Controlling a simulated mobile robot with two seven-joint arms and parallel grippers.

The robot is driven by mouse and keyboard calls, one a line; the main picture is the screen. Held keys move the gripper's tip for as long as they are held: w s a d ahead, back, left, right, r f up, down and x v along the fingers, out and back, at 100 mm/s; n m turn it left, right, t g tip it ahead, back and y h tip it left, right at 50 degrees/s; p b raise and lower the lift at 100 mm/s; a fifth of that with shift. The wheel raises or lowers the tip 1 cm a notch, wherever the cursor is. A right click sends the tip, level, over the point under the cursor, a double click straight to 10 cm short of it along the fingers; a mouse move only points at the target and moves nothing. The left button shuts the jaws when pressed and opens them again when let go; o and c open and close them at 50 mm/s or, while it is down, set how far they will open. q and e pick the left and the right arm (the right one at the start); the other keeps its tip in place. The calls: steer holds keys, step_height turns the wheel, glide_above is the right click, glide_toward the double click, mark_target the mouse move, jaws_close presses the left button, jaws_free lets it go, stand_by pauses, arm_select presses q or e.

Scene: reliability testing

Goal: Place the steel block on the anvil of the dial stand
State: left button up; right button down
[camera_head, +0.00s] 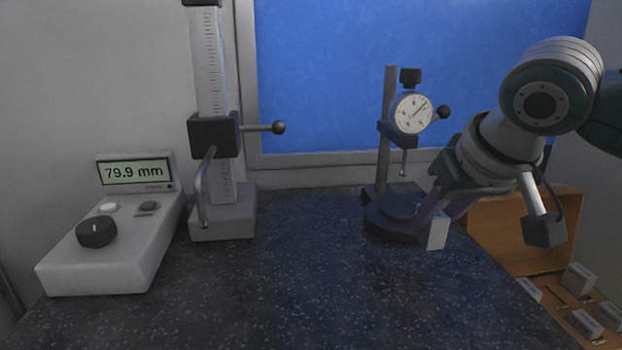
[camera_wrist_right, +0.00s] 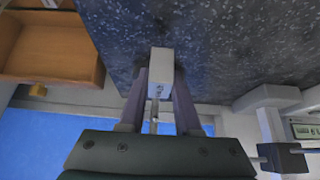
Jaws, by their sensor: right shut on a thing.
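The dial stand (camera_head: 388,90) stands at the right back of the dark speckled table, with a round white dial above a thin plunger. Its dark round anvil (camera_head: 401,205) sits low under the plunger and is partly hidden by my right gripper. My right gripper (camera_head: 436,216) is shut on the pale steel block (camera_head: 437,235), at the right front of the anvil in the head view. The block (camera_wrist_right: 161,65) also shows between the fingers in the right wrist view. I cannot tell whether it touches the stand. My left gripper is not in view.
A height gauge (camera_head: 222,215) with a side lever stands at the back left. A grey readout box (camera_head: 110,265) showing 79.9 mm lies left of it. The table's front middle (camera_head: 320,290) is clear. A wooden tray (camera_head: 525,235) with several small blocks is beyond the right edge.

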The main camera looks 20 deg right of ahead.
steer(key=w, duration=0.2)
steer(key=w+d, duration=0.1)
steer(key=w, duration=0.2)
steer(key=shift+w+d, duration=0.1)
steer(key=shift+w, duration=0.1)
steer(key=shift+w+d, duration=0.25)
steer(key=shift+w, duration=0.8)
steer(key=shift+w+d, duration=0.2)
steer(key=shift+w, duration=0.85)
steer(key=shift+r, duration=0.2)
steer(key=shift+f+p, duration=0.15)
steer(key=shift+p, duration=0.15)
steer(key=shift+f, duration=0.1)
steer(key=shift+f, duration=0.15)
steer(key=c, duration=0.6)
jaws_free()
